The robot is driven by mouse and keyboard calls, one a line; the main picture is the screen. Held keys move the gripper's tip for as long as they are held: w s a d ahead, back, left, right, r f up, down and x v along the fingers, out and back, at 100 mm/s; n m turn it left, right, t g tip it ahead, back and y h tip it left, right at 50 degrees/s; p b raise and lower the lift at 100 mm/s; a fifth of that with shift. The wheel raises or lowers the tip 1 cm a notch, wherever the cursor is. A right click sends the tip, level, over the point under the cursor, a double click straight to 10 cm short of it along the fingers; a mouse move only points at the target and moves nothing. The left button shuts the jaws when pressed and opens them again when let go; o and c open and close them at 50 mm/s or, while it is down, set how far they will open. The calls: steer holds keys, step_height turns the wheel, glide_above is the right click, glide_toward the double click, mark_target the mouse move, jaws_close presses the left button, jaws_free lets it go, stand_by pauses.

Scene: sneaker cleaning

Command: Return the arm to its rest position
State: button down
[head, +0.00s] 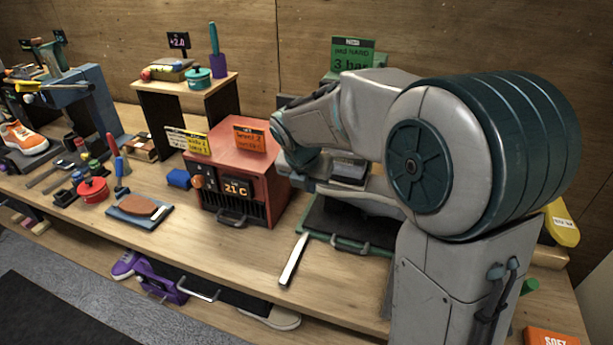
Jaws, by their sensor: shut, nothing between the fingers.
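My arm fills the right half of the head view. Its grey links reach left from the large ribbed drum to a bend beside the red box, and a lower grey link runs back to the right. My gripper's fingers cannot be made out in this view; they are hidden or out of the picture. No object can be seen carried by the arm.
A red box with a lit display (238,187) stands close left of the arm's bend. A dark press-like unit with a green frame (345,243) lies below the arm. A pale flat bar (293,260) lies at the front. A brown sole on a blue board (139,207) and a red pot (93,190) sit to the left.

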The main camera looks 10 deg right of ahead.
steer(key=s+d+m+y, duration=0.1)
steer(key=s+d+m, duration=0.2)
steer(key=s+m, duration=0.9)
steer(key=s+d+m+g+y, duration=0.1)
steer(key=s+d+m, duration=0.2)
steer(key=s+m, duration=0.9)
steer(key=m, duration=0.6)
steer(key=shift+d+r+m, duration=0.3)
steer(key=shift+d+r, duration=0.05)
steer(key=c, duration=2.1)
jaws_free()
steer(key=shift+s, duration=0.1)
steer(key=shift+c, duration=0.2)
